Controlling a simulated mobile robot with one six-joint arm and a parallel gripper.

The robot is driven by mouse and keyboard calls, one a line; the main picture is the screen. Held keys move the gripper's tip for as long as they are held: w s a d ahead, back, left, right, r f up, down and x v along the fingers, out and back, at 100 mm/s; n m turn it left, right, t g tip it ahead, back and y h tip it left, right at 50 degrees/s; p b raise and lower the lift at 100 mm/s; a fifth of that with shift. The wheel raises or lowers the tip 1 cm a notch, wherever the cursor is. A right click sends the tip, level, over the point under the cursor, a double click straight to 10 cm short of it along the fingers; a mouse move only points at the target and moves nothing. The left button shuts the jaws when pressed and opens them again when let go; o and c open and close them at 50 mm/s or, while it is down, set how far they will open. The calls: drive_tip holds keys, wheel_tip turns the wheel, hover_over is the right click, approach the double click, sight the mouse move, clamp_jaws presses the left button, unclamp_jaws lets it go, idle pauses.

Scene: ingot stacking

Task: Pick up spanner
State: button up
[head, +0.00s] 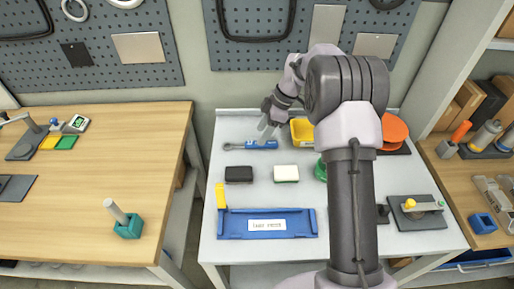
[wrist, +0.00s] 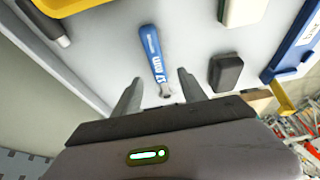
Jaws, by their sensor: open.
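The spanner (head: 250,145) lies flat near the back of the white table, its blue handle to the right and its grey end to the left. In the wrist view the spanner (wrist: 155,60) has its blue, lettered handle pointing away and its metal end near me. My gripper (head: 267,124) is above the back of the table, close to the spanner. In the wrist view my gripper (wrist: 160,78) is open, with one finger on each side of the spanner's metal end. The spanner appears to rest on the table, not gripped; the exact height gap cannot be told.
A black block (head: 239,174) and a white-and-green block (head: 286,173) lie in front of the spanner. A yellow bin (head: 301,131) stands to its right. A blue tray (head: 233,225) is at the table's front. A pegboard (head: 246,59) rises behind.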

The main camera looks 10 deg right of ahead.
sight(250, 145)
drive_tip(key=b+x, duration=0.1)
drive_tip(key=x, duration=0.3)
drive_tip(key=shift+w+d+f+b, duration=0.1)
drive_tip(key=shift+f+b, duration=0.25)
drive_tip(key=shift+f, duration=0.15)
clamp_jaws()
